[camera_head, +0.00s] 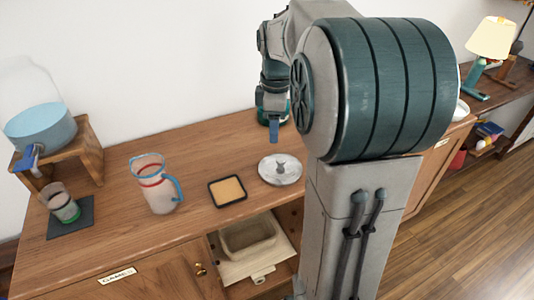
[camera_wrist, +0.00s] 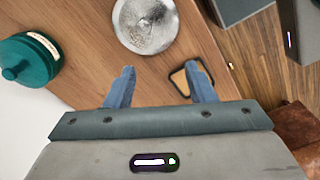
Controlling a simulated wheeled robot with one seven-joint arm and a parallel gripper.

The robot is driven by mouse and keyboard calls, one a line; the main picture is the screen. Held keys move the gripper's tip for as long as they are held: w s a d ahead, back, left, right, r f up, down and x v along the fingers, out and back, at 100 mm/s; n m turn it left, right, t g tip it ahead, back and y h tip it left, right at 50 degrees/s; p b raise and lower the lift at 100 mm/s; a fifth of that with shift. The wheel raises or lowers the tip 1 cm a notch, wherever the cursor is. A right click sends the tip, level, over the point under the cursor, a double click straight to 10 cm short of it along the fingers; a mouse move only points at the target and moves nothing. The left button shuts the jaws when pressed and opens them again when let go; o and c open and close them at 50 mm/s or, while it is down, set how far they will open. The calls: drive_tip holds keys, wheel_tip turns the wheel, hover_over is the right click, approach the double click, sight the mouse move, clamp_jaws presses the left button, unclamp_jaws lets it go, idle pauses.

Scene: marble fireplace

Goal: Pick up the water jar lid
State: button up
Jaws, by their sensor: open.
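The round silver lid (camera_head: 280,170) with a small knob lies flat on the wooden counter, right of the middle. In the wrist view the lid (camera_wrist: 146,24) is at the top centre, beyond the fingertips. My gripper (camera_head: 273,132) hangs above the counter, behind the lid in the head view. In the wrist view my gripper (camera_wrist: 160,78) has its two blue fingers apart with only bare counter between them. The gripper and the lid are apart. The clear water jar (camera_head: 42,125) with blue water stands on a wooden stand at the far left.
A teal lidded jar (camera_wrist: 28,60) stands beside the gripper. A black-rimmed square coaster (camera_head: 228,190), a glass pitcher (camera_head: 157,184) and a tumbler (camera_head: 61,203) on a dark mat (camera_head: 82,224) stand left of the lid. An open compartment with a bin (camera_head: 250,240) lies below.

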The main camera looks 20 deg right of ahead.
drive_tip(key=w+d+n, duration=0.2)
drive_tip(key=w+d, duration=0.1)
drive_tip(key=b, duration=0.1)
hover_over(281, 159)
drive_tip(key=shift+n, duration=0.3)
drive_tip(key=f, duration=0.8)
drive_tip(key=shift+w+a+f, duration=0.15)
drive_tip(key=shift+w+f, duration=0.15)
drive_tip(key=shift+f, duration=0.05)
drive_tip(key=shift+s+f, duration=0.2)
drive_tip(key=shift+f, duration=1.15)
drive_tip(key=shift+s+f, duration=0.15)
drive_tip(key=shift+f, duration=1.15)
clamp_jaws()
